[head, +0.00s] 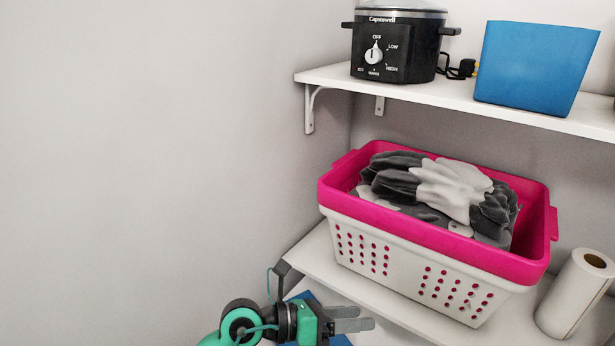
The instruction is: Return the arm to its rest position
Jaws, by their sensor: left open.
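My left gripper (348,319) shows at the bottom of the head view, on a green and black arm that comes in from the lower left. Its grey fingers point right and are apart, with nothing between them. It is below and left of the laundry basket, in front of the lower shelf's edge. My right gripper is not in view.
A pink-rimmed white basket (415,262) full of grey cloths sits on the lower shelf (315,257), left of a paper roll (575,295). The upper shelf (440,95) holds a black slow cooker (395,50) and a blue bin (535,65). A bare wall fills the left.

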